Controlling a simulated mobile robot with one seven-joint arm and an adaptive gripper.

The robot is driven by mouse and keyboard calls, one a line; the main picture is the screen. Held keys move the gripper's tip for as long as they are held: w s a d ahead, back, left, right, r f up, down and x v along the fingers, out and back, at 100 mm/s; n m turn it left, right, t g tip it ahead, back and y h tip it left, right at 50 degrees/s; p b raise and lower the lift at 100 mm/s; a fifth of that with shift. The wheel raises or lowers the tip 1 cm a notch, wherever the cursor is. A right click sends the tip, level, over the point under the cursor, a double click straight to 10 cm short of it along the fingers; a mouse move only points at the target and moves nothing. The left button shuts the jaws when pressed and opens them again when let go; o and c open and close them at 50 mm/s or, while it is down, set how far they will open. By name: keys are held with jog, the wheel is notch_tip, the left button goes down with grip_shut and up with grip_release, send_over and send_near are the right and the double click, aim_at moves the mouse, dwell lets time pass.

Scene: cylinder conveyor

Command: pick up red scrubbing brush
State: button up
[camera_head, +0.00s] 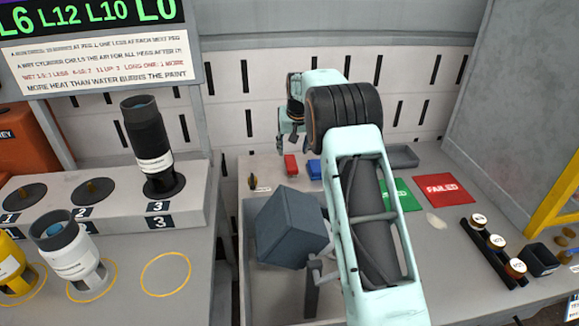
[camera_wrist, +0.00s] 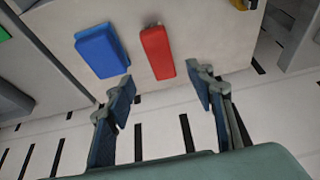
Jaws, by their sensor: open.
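The red scrubbing brush (camera_head: 291,166) is a small red block near the back edge of the grey bench. In the wrist view the red brush (camera_wrist: 157,53) lies just beyond my fingertips, between their lines. A blue brush or block (camera_head: 314,169) lies close beside it, to its right in the head view; in the wrist view it is on the left (camera_wrist: 102,50). My gripper (camera_wrist: 162,84) is open and empty, its two fingers apart. In the head view my gripper (camera_head: 291,143) hangs above and behind the red brush, partly hidden by my arm.
A large grey-blue box (camera_head: 290,228) sits tilted in a bin (camera_head: 248,285) in front. Green (camera_head: 397,194) and red FAILED (camera_head: 443,189) pads and a grey tray (camera_head: 402,156) lie right. A slotted white wall (camera_head: 235,85) stands behind. Cylinders stand left.

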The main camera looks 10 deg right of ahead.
aim_at(291, 162)
jog(key=x, duration=0.9)
jog(key=shift+a, duration=0.1)
jog(key=shift+f, duration=0.2)
dwell(0.4)
jog(key=shift+c, duration=0.2)
grip_shut()
